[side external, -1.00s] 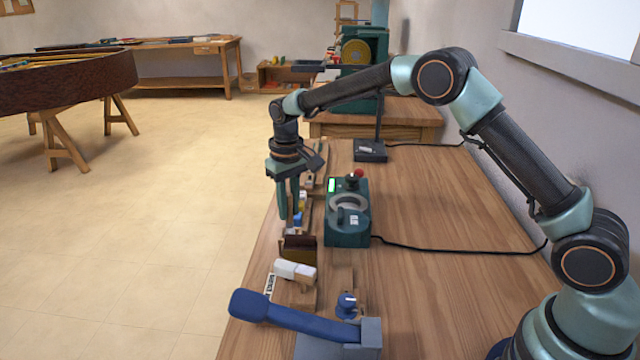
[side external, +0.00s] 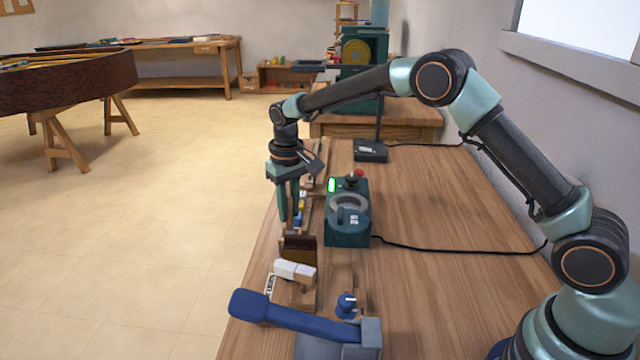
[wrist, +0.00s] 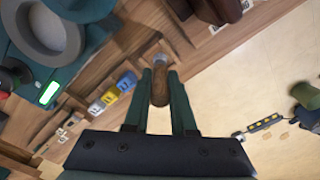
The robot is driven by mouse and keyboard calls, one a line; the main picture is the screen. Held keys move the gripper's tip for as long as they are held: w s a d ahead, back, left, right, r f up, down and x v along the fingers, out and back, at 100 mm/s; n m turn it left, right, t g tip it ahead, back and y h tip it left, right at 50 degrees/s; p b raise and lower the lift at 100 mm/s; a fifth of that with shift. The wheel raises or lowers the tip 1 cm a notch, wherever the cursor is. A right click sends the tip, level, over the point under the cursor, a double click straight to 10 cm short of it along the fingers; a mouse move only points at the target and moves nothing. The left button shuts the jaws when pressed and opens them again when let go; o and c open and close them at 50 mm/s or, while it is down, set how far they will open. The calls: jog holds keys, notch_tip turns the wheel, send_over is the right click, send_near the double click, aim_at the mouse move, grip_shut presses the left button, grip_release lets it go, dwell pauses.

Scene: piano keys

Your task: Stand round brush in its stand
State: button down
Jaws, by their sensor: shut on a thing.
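My gripper (side external: 289,205) points down over the left edge of the workbench. In the wrist view its two green fingers (wrist: 160,88) are closed on the round brush (wrist: 160,86), which shows as a brown wooden handle with a pale grey end. In the side view the brush is too small and covered to make out. I cannot clearly tell which part is the brush's stand.
A green box with a grey ring (side external: 347,222) stands right of my gripper. Yellow and blue blocks (wrist: 111,96) lie near the rail. A dark brown block (side external: 299,243), white cylinder (side external: 294,271) and blue lever (side external: 290,318) are nearer the camera.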

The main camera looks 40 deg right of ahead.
aim_at(288, 196)
jog(key=shift+f, duration=1.45)
dwell(1.2)
dwell(0.4)
jog(key=shift+c, duration=1.3)
grip_release()
jog(key=shift+r, duration=0.1)
jog(key=shift+r, duration=3.45)
